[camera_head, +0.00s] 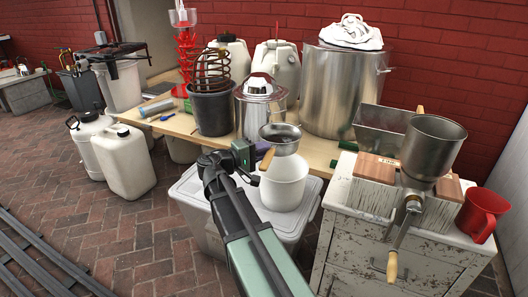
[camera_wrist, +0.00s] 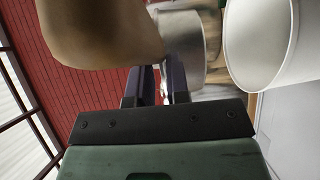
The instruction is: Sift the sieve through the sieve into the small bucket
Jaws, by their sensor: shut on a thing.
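The sieve (camera_head: 280,137) is a round metal pan with a wooden handle (camera_head: 267,160), over the top of the small white bucket (camera_head: 285,184) in the head view. My gripper (camera_head: 262,150) is shut on the sieve at its left side; the exact grip point is partly hidden. In the wrist view my gripper's dark fingers (camera_wrist: 162,85) meet the metal sieve (camera_wrist: 187,45), and a blurred tan shape, seemingly its handle (camera_wrist: 98,30), is close by. The bucket (camera_wrist: 260,45) appears there at the right, apart from the fingers. The sieve's contents cannot be made out.
The bucket stands on a lidded grey bin (camera_head: 197,203). A grain mill (camera_head: 432,150) and red jug (camera_head: 483,213) are on the worn white cabinet (camera_head: 363,250) at right. Behind, the wooden table (camera_head: 170,126) holds a large pot (camera_head: 340,90) and a steel vessel (camera_head: 260,112).

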